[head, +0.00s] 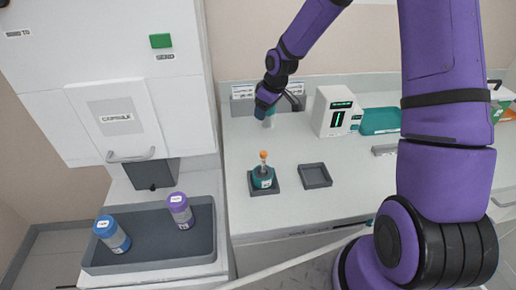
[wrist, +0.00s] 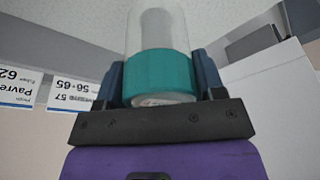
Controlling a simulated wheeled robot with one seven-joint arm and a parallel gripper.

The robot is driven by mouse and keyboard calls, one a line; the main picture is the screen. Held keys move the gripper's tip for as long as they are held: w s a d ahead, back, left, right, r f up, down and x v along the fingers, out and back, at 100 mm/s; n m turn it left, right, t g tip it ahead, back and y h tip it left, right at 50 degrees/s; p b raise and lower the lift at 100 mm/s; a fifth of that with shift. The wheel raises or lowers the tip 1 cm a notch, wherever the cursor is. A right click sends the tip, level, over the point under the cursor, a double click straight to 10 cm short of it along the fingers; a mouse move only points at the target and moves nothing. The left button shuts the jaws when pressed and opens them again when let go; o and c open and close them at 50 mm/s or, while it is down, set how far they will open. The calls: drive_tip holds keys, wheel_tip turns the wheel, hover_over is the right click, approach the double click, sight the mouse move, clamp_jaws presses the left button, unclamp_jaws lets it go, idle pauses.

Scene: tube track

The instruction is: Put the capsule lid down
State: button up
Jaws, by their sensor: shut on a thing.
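My gripper (head: 267,104) is at the back of the counter, shut on the capsule lid (head: 268,120). In the wrist view the lid shows as a teal band (wrist: 160,76) with a clear, rounded cylinder (wrist: 160,28) beyond it, and my gripper's dark fingers (wrist: 160,88) press on both sides of the band. In the head view the lid hangs below the fingers; whether it touches the counter is hard to tell. The teal capsule base (head: 262,179) stands nearer, on a dark square holder, with an orange-capped tube (head: 263,157) upright in it.
An empty dark square tray (head: 315,175) lies right of the capsule base. A white device (head: 335,112) with a green display stands right of my gripper. Left is a capsule station (head: 121,118) above a grey tray (head: 150,254) with blue-capped (head: 111,234) and purple-capped (head: 180,209) capsules.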

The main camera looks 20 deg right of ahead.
drive_tip(key=s+a+r+n+g+y, duration=0.1)
drive_tip(key=s+a+r+n+g, duration=0.1)
drive_tip(key=r+n, duration=0.45)
drive_tip(key=s+a+r+n+g, duration=0.25)
drive_tip(key=r+n, duration=0.25)
drive_tip(key=n, duration=0.3)
drive_tip(key=shift+n+t, duration=0.25)
drive_tip(key=shift+t, duration=0.1)
drive_tip(key=shift+f, duration=8.7)
drive_tip(key=o, duration=1)
drive_tip(key=shift+f, duration=0.1)
